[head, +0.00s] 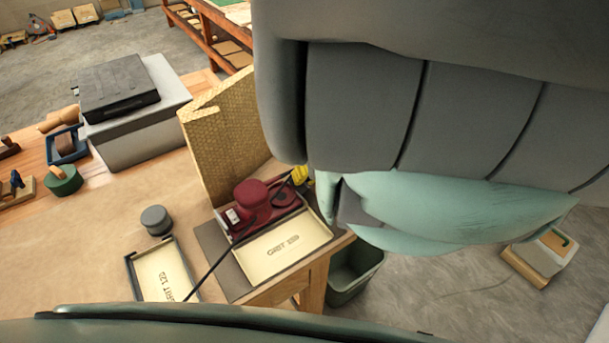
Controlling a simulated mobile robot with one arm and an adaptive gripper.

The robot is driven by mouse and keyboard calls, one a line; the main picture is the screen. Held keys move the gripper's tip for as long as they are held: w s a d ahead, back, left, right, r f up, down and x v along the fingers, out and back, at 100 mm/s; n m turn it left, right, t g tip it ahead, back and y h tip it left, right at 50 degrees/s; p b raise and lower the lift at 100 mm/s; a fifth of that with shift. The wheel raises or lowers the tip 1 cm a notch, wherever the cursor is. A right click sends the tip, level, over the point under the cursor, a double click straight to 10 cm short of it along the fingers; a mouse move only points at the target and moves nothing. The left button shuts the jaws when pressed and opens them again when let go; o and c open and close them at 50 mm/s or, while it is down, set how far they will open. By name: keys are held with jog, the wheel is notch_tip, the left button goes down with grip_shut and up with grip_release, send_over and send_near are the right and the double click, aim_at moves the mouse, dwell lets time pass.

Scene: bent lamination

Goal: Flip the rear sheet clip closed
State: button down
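A dark red sander (262,204) with a round top knob and a black cord sits on the workbench near its front right corner. A small yellow part (300,177) shows at the sander's far right end, beside my arm. I cannot tell whether it is the rear sheet clip, or whether that clip is open or closed. My large grey and pale green arm fills the upper right and ends close to the sander's right side. My gripper is not visible; the arm may hide it.
A tan textured panel (222,135) stands behind. A grey round pot (156,220) is left. A bin (352,273) stands below the bench edge.

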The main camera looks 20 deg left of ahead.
aim_at(295, 188)
jog(key=shift+w+a+r+t+p, duration=0.15)
jog(key=shift+w+t+p, duration=0.15)
jog(key=shift+p, duration=0.75)
jog(key=shift+s+r+h+p, duration=0.15)
jog(key=shift+s+h+p, duration=0.2)
jog(key=shift+p, duration=0.75)
jog(key=shift+s+n+h+p, duration=0.3)
jog(key=shift+s+p, duration=0.15)
jog(key=shift+p, duration=0.15)
jog(key=shift+s+t+p, duration=0.1)
jog(key=shift+t+p, duration=0.2)
jog(key=shift+s+r+n+t+h+p, duration=0.15)
jog(key=shift+s+n+t+h+p, duration=0.25)
jog(key=shift+p, duration=0.5)
jog(key=shift+s+a+r+t+h+p, duration=0.15)
jog(key=shift+s+r+t+h+p, duration=0.05)
jog(key=shift+t+h+p, duration=0.8)
jog(key=t+h, duration=0.1)
jog(key=n+t+h, duration=0.1)
jog(key=t, duration=0.1)
jog(key=shift+s+a+f, duration=0.1)
jog(key=shift+s+a, duration=0.25)
jog(key=shift+s, duration=0.05)
jog(key=shift+s+a+n+t+h, duration=0.1)
jog(key=shift+n+t+h, duration=0.05)
jog(key=shift+t+h, duration=0.35)
jog(key=shift+s+a+n+t+h, duration=0.15)
jog(key=shift+t+h, duration=0.1)
jog(key=shift+t, duration=0.35)
